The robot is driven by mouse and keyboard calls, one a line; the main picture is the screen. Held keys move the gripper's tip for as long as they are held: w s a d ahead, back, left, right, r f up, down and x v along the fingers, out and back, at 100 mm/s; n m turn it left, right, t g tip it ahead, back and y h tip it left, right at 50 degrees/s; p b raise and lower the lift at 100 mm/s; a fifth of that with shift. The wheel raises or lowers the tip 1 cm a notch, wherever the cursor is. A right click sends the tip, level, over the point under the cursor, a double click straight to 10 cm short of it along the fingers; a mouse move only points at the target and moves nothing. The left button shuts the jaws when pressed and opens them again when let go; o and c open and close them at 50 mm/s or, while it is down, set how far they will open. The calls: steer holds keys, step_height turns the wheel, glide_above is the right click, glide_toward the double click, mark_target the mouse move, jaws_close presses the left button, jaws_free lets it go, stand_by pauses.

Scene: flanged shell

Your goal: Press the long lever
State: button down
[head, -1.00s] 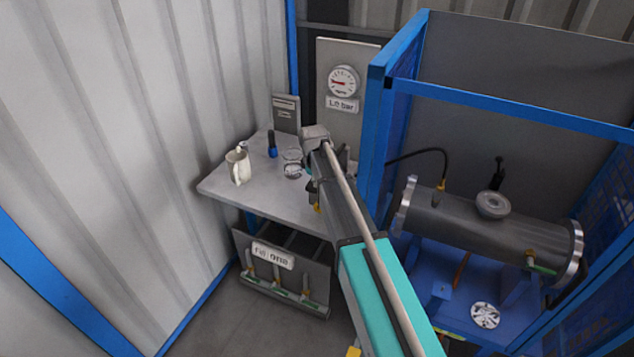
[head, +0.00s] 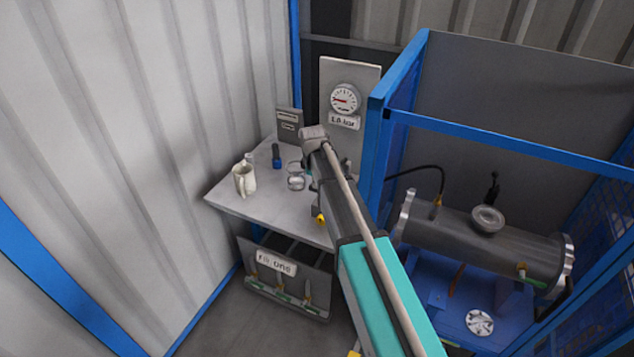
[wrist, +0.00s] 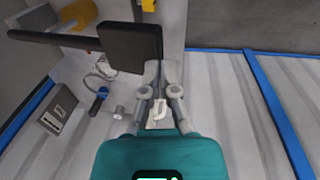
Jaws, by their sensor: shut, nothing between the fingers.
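In the wrist view a long dark bar (wrist: 55,39) runs in from the left and ends in a square dark pad (wrist: 132,46); it looks like the long lever. My gripper (wrist: 163,64) is shut and empty, with its fingertips at the right edge of the pad. I cannot tell whether they touch it. In the head view my own arm covers the gripper and the spot where the lever would show.
The grey table (head: 245,205) carries a cream jug (head: 244,178), a blue-and-black torch (head: 276,157) and a glass jar (head: 295,177). A gauge (head: 344,99) hangs on the panel behind. A blue frame (head: 374,150) encloses a flanged metal cylinder (head: 460,235) at right.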

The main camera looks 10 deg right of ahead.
steer(key=shift+s+a+r+p, duration=0.1)
steer(key=shift+s+r+p, duration=0.05)
steer(key=shift+r+p, duration=0.75)
steer(key=shift+r, duration=0.15)
steer(key=s+d+f+m+b, duration=0.2)
steer(key=s+m, duration=0.2)
steer(key=s, duration=0.4)
steer(key=s+d+f+m+g+b, duration=0.1)
steer(key=s+d+f+m+b, duration=0.1)
steer(key=s, duration=0.7)
steer(key=s+d+f+m+b, duration=0.2)
steer(key=s+d+m, duration=0.2)
steer(key=s, duration=0.4)
steer(key=shift+s+d+m+y, duration=0.15)
steer(key=shift+d+m+y, duration=0.2)
steer(key=shift+m, duration=0.55)
steer(key=shift+a+f, duration=0.1)
